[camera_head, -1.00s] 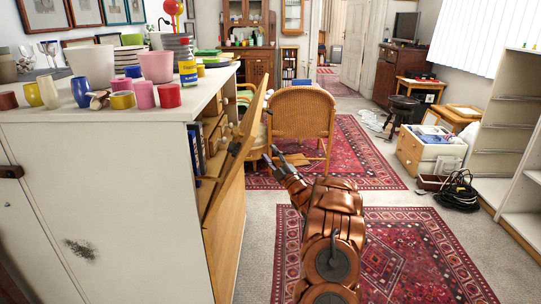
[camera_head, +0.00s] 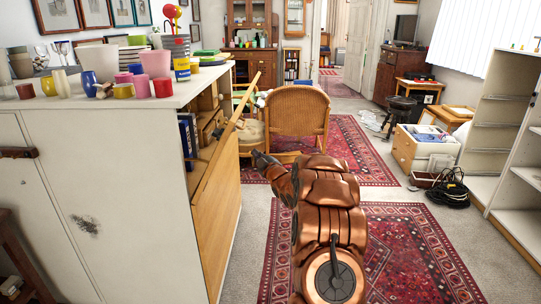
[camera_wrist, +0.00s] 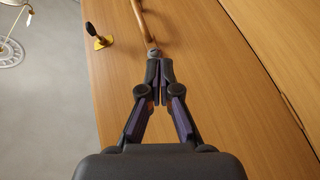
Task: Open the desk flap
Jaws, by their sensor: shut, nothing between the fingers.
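The desk flap (camera_head: 229,133) is a light wooden panel on the front of the white cabinet-like desk (camera_head: 110,185). It leans outward at the top, partly open, with shelves and blue binders showing behind it. My gripper (camera_head: 258,158) is beside the flap's outer side in the head view, with its fingertips small and partly hidden. In the wrist view my gripper (camera_wrist: 157,88) is shut and empty, in front of a wooden surface (camera_wrist: 215,85). A wooden bar (camera_wrist: 143,22) with a grey end lies just beyond the fingertips; I cannot tell whether they touch.
Cups and pots, such as a pink pot (camera_head: 155,63), crowd the desk top. A wicker chair (camera_head: 297,110) stands just beyond the flap. A black-handled brass piece (camera_wrist: 98,38) sits on the wood. Carpeted floor (camera_head: 395,225) is free on the right.

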